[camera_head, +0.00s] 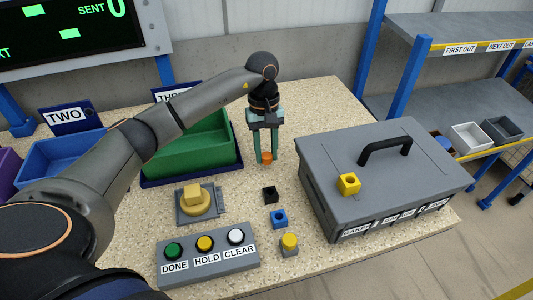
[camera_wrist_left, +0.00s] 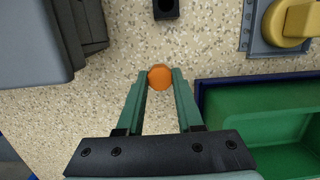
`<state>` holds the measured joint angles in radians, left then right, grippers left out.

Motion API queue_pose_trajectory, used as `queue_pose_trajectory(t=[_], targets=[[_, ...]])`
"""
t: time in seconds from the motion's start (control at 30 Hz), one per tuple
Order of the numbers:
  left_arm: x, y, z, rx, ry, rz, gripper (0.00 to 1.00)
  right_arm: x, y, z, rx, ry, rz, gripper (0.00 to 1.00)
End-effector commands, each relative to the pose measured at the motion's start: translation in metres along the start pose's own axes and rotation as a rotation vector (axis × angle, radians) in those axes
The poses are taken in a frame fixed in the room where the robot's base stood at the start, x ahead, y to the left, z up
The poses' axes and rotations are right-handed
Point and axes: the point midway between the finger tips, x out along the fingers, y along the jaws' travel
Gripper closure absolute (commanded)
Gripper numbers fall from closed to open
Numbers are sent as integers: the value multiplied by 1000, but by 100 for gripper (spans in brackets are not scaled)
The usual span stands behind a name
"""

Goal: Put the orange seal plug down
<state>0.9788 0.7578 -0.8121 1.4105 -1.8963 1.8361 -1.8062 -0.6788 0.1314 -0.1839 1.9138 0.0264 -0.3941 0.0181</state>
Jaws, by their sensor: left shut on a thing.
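The orange seal plug (camera_head: 267,157) is between the fingertips of my left gripper (camera_head: 266,158), right of the green bin and left of the grey case. In the left wrist view the plug (camera_wrist_left: 160,77) shows as a round orange end gripped between the two green fingers (camera_wrist_left: 160,84). The gripper points down over the speckled tabletop (camera_head: 305,100). I cannot tell whether the plug touches the table. My right gripper is in neither view.
A green bin (camera_head: 190,150) and a blue bin (camera_head: 60,160) stand left.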

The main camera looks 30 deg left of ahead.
Motion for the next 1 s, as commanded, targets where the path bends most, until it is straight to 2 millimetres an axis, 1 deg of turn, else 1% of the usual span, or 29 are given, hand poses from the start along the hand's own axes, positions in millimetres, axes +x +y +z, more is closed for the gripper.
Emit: queue_pose_trajectory(t=[0.03,0.1,0.33,0.47,0.5,0.73,1.0], targets=[[7,0,0,-1,-4,-2,100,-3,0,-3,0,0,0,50],[13,0,-1,0,-2,0,100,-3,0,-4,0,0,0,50],[14,0,-2,0,0,1,100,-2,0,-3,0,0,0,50],[19,0,-3,0,1,1,100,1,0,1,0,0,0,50],[17,0,-2,0,1,1,61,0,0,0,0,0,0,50],[17,0,-2,0,0,1,35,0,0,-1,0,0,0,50],[16,0,-2,0,0,1,35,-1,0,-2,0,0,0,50]])
